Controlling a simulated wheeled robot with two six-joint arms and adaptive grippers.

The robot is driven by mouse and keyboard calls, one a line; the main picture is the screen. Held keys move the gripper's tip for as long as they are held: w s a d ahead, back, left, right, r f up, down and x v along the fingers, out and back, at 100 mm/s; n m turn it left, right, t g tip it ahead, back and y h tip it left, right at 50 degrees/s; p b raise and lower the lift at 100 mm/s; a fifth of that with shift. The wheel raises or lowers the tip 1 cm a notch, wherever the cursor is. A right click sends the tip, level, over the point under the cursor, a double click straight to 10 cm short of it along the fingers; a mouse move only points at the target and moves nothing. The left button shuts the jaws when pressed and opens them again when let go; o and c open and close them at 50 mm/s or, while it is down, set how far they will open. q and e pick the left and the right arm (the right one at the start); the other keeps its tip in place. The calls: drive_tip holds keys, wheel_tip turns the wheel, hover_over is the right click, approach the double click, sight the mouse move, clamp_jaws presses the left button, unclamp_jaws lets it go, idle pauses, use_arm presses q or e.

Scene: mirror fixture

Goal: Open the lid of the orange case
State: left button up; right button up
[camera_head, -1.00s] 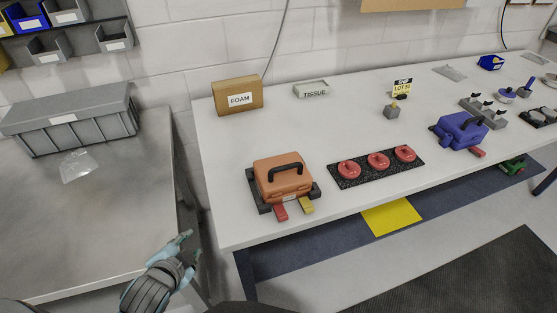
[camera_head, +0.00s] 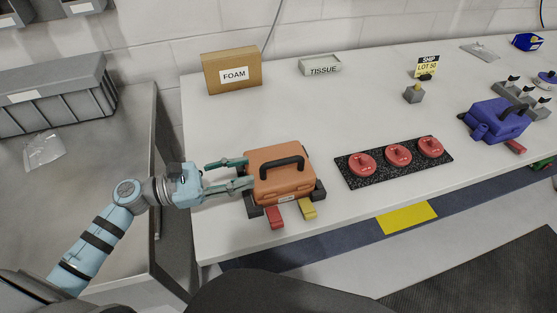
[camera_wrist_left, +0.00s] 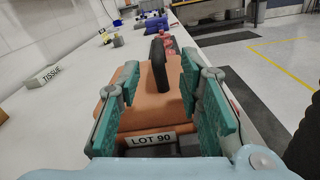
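The orange case (camera_head: 281,172) sits closed on the white table near its front left edge, in a dark holder. It has a black handle (camera_head: 283,163) on its lid, and a red tab (camera_head: 274,217) and a yellow tab (camera_head: 307,208) stick out at its front. My left gripper (camera_head: 245,172) is open at the left side of the case, its fingers level with the lid's edge. In the left wrist view the open fingers (camera_wrist_left: 158,95) stand either side of the case top, with a "LOT 90" label (camera_wrist_left: 151,139) between them. Contact cannot be told. My right gripper is not in view.
A black mat (camera_head: 394,163) with red round parts lies right of the case. The blue case (camera_head: 497,120) stands farther right. A FOAM box (camera_head: 232,70) and a TISSUE box (camera_head: 320,66) are at the back. The table behind the orange case is clear.

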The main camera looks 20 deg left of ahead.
sight(280, 162)
use_arm(q)
drive_tip(key=p+x, duration=0.1)
drive_tip(key=x, duration=0.7)
drive_tip(key=shift+w+a+p, duration=0.15)
drive_tip(key=shift+w+p, duration=0.15)
drive_tip(key=shift+p, duration=0.1)
drive_tip(key=shift+w+d, duration=0.2)
drive_tip(key=shift+d, duration=0.35)
drive_tip(key=shift+s, duration=0.1)
clamp_jaws()
